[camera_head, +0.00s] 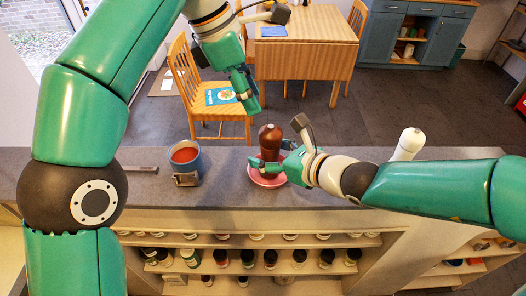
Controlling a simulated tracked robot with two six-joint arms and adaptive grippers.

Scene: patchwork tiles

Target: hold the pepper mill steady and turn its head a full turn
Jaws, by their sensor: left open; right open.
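The pepper mill (270,138) is dark brown with a rounded head. It stands upright on a pink saucer (267,181) on the grey counter. My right gripper (268,161) is open at the mill's lower body, its fingers reaching in from the right. Whether the fingers touch the mill cannot be told. They hide part of the mill's base and the saucer. My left gripper (251,98) is open and empty, above and to the left of the mill's head, pointing down and apart from it.
A white mill-shaped object (408,143) stands at the right behind my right arm. Shelves with several jars lie below the counter. A wooden table (308,60) and chair (190,75) stand beyond.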

